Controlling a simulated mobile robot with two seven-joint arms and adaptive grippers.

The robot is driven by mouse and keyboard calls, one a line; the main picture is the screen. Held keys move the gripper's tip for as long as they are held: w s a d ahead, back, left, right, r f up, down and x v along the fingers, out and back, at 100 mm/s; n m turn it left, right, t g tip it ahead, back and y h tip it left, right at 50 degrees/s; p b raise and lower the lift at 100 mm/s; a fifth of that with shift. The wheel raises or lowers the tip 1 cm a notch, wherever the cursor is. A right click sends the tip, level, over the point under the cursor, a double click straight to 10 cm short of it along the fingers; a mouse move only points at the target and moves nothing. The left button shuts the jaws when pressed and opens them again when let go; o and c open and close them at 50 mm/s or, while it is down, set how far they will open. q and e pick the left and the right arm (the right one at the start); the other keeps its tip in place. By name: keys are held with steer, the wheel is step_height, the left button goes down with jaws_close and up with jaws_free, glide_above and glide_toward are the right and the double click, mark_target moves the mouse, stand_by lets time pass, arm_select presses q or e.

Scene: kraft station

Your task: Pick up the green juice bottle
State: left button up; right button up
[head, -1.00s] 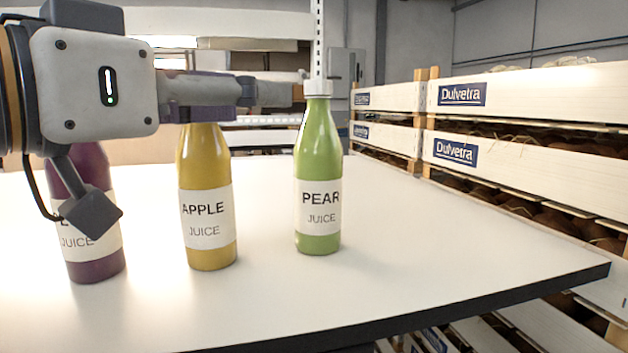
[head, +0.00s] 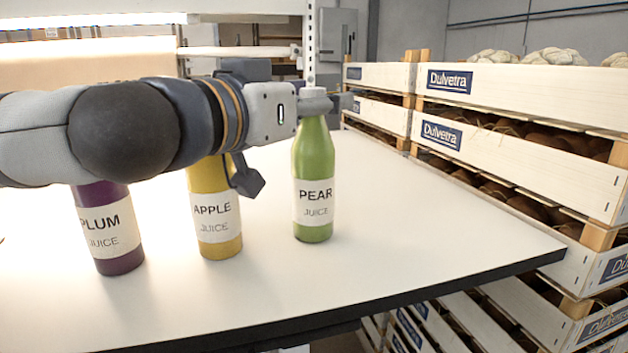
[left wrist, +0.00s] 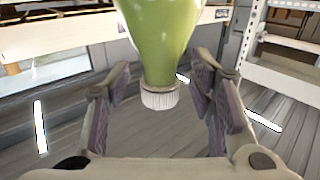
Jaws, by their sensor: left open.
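The green juice bottle (head: 314,165), labelled PEAR JUICE, stands upright on the white table. My left gripper (head: 325,103) is at the bottle's neck, just below its white cap (head: 313,91). In the left wrist view, the green bottle (left wrist: 160,35) appears cap-down between the two open fingers of the left gripper (left wrist: 160,88), with gaps on both sides. My right gripper is not in view.
A yellow apple juice bottle (head: 216,215) and a purple plum juice bottle (head: 109,235) stand to the left, their upper parts hidden behind my left arm. Stacked wooden crates (head: 520,100) line the right side. The table (head: 400,240) is clear right of the green bottle.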

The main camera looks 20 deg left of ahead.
arm_select(q)
steer(key=shift+s+r, duration=0.1)
steer(key=shift+r, duration=0.05)
steer(key=shift+c, duration=0.3)
jaws_close()
steer(key=shift+r, duration=0.1)
